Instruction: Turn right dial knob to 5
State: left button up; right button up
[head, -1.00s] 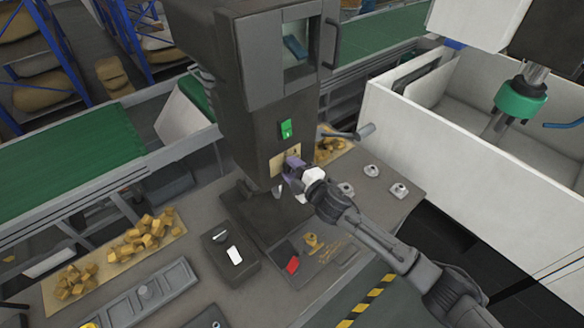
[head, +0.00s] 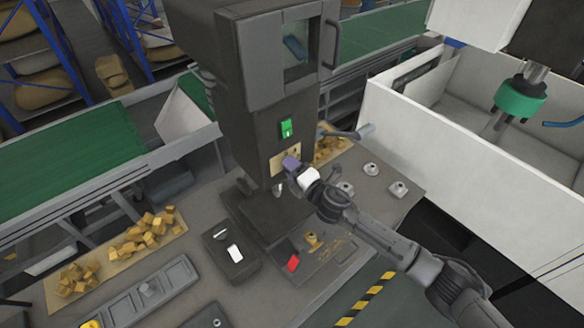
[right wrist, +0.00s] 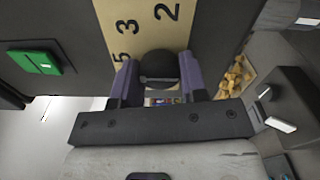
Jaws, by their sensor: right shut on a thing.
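The tan dial plate (head: 277,166) is on the front of the dark machine column, below a green switch (head: 287,128). In the right wrist view the plate (right wrist: 144,22) shows the digits 2, 3 and a partly cut-off 5. My right gripper (head: 290,164) is at the plate. In the right wrist view its purple fingers (right wrist: 158,82) are shut on a round black dial knob (right wrist: 158,66), one on each side. The knob's pointer mark is not visible, so I cannot tell its setting. The green switch (right wrist: 36,61) also shows there at left. My left gripper is out of view.
A lever handle (head: 350,134) sticks out just right of the plate. The bench holds a black box (head: 231,254), a grey tray (head: 150,290) and wooden blocks (head: 148,232). A white tank wall (head: 440,140) stands at right.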

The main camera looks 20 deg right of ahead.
dwell(0.4)
jog(key=o, duration=0.9)
jog(key=shift+s, duration=0.1)
jog(key=shift+b+v, duration=1.35)
jog(key=shift+v, duration=5.45)
jog(key=shift+d, duration=0.1)
